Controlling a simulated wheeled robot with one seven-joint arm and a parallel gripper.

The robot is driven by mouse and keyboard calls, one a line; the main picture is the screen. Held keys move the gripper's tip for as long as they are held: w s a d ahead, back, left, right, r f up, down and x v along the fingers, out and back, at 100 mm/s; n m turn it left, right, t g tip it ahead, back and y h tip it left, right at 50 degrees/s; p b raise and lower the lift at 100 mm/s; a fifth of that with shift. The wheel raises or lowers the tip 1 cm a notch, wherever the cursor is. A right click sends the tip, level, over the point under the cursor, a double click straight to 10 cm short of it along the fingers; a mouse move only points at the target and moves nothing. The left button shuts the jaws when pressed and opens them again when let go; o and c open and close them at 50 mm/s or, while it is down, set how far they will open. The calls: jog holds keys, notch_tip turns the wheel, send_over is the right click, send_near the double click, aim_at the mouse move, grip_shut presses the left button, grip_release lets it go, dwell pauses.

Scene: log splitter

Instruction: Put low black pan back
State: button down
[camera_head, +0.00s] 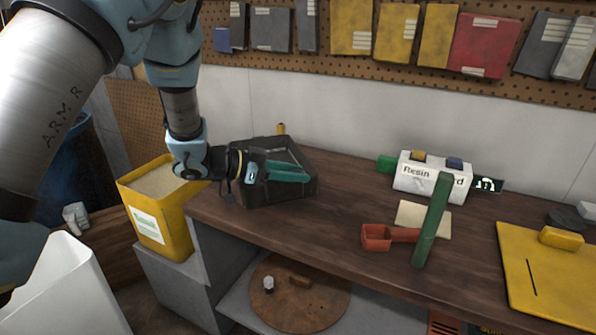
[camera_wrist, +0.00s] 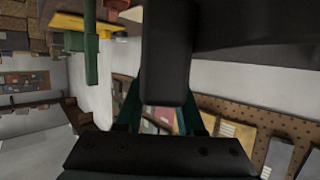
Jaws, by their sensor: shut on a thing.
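The low black pan (camera_head: 272,193) is at the left end of the brown bench, with its open side up. My gripper (camera_head: 288,171) comes in from the left, and its teal fingers lie across the pan. The gripper is shut on the pan. In the wrist view a dark part of the pan (camera_wrist: 166,55) stands between the green fingers, and it hides much of the fingertips. I cannot tell whether the pan's underside touches the bench.
The brown bench (camera_head: 335,215) holds a white resin box (camera_head: 428,180), a leaning green bar (camera_head: 432,220), a red scoop (camera_head: 377,238) and a yellow board (camera_head: 545,275). A yellow bin (camera_head: 162,210) stands left of the bench. A pegboard (camera_head: 350,68) hangs behind.

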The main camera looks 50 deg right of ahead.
aim_at(252, 200)
notch_tip(252, 200, down, 8)
jog(key=b, duration=0.5)
jog(key=shift+r+b, duration=0.15)
jog(key=shift+b, duration=0.2)
jog(key=shift+f+b, duration=0.35)
jog(key=shift+f, duration=0.25)
jog(key=shift+c, duration=2.2)
grip_release()
jog(key=shift+f, duration=0.1)
jog(key=b+v, duration=0.2)
jog(key=v, duration=0.9)
jog(key=shift+b, duration=0.35)
